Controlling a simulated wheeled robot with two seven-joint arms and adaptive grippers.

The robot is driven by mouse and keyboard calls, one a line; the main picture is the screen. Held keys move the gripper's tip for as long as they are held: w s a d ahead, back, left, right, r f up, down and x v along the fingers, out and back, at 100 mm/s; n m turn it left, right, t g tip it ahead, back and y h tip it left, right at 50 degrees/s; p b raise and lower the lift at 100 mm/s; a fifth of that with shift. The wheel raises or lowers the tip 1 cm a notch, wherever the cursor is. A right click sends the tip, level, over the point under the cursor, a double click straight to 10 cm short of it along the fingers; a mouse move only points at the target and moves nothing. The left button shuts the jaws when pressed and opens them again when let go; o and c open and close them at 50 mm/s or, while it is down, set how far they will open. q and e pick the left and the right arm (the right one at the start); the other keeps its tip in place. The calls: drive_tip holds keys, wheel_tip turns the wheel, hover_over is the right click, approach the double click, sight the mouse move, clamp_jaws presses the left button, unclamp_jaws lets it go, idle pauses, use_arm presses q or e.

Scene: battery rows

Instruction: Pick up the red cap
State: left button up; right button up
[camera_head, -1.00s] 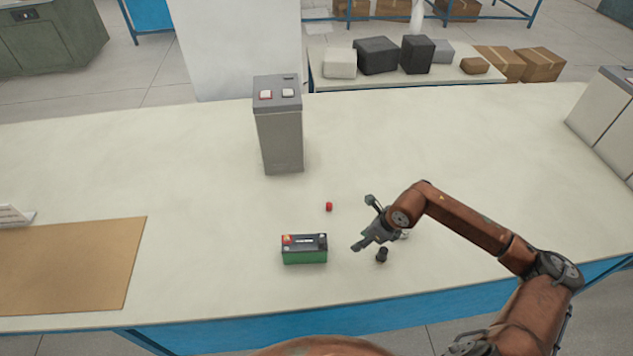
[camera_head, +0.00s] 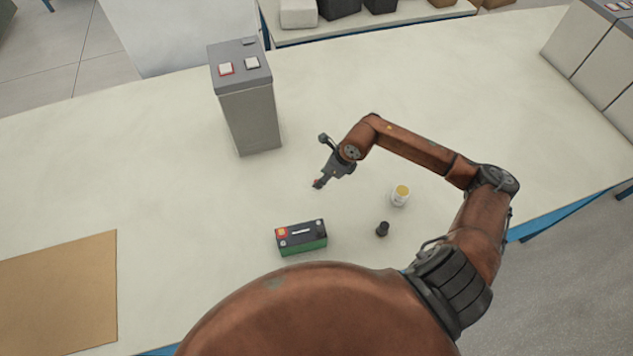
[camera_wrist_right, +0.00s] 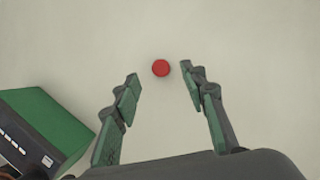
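The red cap (camera_wrist_right: 161,68) shows in the right wrist view as a small round disc on the pale table, between and level with the tips of my right gripper. The right gripper (camera_wrist_right: 160,74) is open, one finger on each side, with visible gaps to the cap. In the head view, the right gripper (camera_head: 323,178) points down to the left, and a bit of the red cap (camera_head: 317,182) shows at its tip, mostly hidden by the fingers. My left gripper is not in view.
A green battery with a black top (camera_head: 301,238) lies nearer me, and shows at left in the wrist view (camera_wrist_right: 42,130). A black cap (camera_head: 382,229) and a white and yellow jar (camera_head: 400,195) stand right. A tall grey battery (camera_head: 247,100) stands behind left; a brown mat (camera_head: 60,300) lies left.

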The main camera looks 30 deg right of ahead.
drive_tip(key=shift+x, duration=1.9)
drive_tip(key=shift+c, duration=0.6)
drive_tip(key=c, duration=0.8)
